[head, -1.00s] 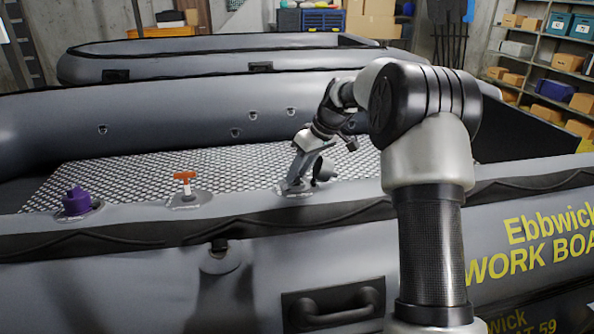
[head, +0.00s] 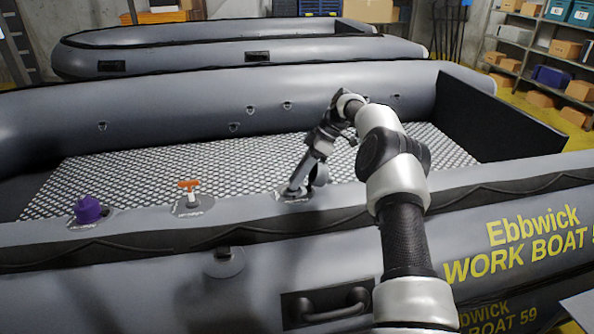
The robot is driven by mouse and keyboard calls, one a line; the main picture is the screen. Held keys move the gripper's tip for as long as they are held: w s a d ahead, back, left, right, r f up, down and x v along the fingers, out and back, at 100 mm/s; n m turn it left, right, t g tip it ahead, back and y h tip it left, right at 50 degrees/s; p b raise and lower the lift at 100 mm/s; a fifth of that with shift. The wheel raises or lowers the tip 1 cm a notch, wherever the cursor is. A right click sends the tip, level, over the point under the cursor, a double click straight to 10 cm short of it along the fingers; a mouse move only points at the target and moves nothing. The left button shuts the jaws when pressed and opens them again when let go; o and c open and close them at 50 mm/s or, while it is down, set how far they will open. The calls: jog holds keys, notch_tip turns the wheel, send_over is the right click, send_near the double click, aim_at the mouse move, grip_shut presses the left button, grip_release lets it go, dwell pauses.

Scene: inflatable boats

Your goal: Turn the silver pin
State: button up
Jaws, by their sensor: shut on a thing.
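My gripper (head: 296,190) is down at a round valve patch on top of the near boat's side tube (head: 345,197). It is shut on the silver pin there, which is mostly hidden by the fingers. Only small grey parts show at the patch, so I cannot tell how far the pin is turned. To the left on the same tube stand an orange T-shaped handle on a white stem (head: 188,186) and a purple knob (head: 87,210), each on its own patch. Both are well apart from my gripper.
A black carry handle (head: 328,306) sits on the tube's outer side below my arm. The boat's patterned floor (head: 235,160) is clear. A second grey boat (head: 200,52) lies behind, and shelves with boxes (head: 566,50) stand at the back right.

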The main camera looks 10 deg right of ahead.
jog(key=shift+n, duration=0.3)
jog(key=o, duration=1.1)
jog(key=shift+c, duration=0.2)
jog(key=shift+r, duration=0.1)
notch_tip(320, 180, up, 10)
jog(key=shift+s, duration=0.1)
